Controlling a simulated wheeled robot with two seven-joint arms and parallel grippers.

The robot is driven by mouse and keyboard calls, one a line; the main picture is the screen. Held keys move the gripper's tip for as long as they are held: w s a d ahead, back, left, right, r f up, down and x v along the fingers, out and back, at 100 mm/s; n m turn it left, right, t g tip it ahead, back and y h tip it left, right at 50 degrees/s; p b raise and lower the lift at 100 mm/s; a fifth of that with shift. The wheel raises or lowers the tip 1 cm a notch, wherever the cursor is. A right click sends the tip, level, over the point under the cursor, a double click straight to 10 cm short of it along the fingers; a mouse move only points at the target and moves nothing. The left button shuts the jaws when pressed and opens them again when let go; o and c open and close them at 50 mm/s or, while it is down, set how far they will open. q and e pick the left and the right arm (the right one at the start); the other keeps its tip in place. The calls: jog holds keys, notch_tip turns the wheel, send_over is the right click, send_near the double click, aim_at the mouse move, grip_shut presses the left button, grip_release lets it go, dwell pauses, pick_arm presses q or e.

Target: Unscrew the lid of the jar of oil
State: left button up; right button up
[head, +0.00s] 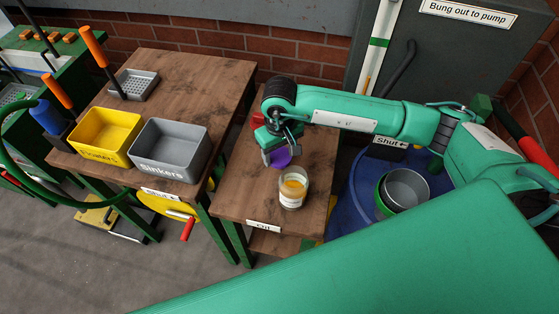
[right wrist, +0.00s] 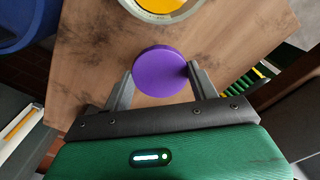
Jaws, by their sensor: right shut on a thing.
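The jar of oil (head: 292,188) stands upright on the small wooden table, a clear jar with yellow-orange contents and a pale label. Its top is open, with no lid on it. Part of it shows at the top edge of the right wrist view (right wrist: 166,8). The purple lid (right wrist: 160,72) is between the two fingers of my right gripper (head: 277,154), which is shut on it. The lid also shows in the head view (head: 281,159), just behind the jar and apart from it. Whether it touches the table I cannot tell. My left gripper is not in view.
The small table (head: 238,202) has an "Oil" label at its front edge. A red object (head: 257,121) is partly hidden behind my right gripper. A yellow bin (head: 103,137) and a grey "Sinkers" bin (head: 170,151) stand on the left table. A blue tub with bowls (head: 405,188) is at right.

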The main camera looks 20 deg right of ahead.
aim_at(279, 164)
jog(key=shift+f, duration=0.75)
notch_tip(279, 164, down, 4)
jog(key=shift+p, duration=0.35)
jog(key=shift+f, duration=0.1)
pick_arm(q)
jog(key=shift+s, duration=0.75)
pick_arm(e)
jog(key=shift+f, duration=0.1)
jog(key=shift+b, duration=0.3)
jog(key=o, duration=0.9)
jog(key=shift+c, duration=0.2)
jog(key=shift+o, duration=1.1)
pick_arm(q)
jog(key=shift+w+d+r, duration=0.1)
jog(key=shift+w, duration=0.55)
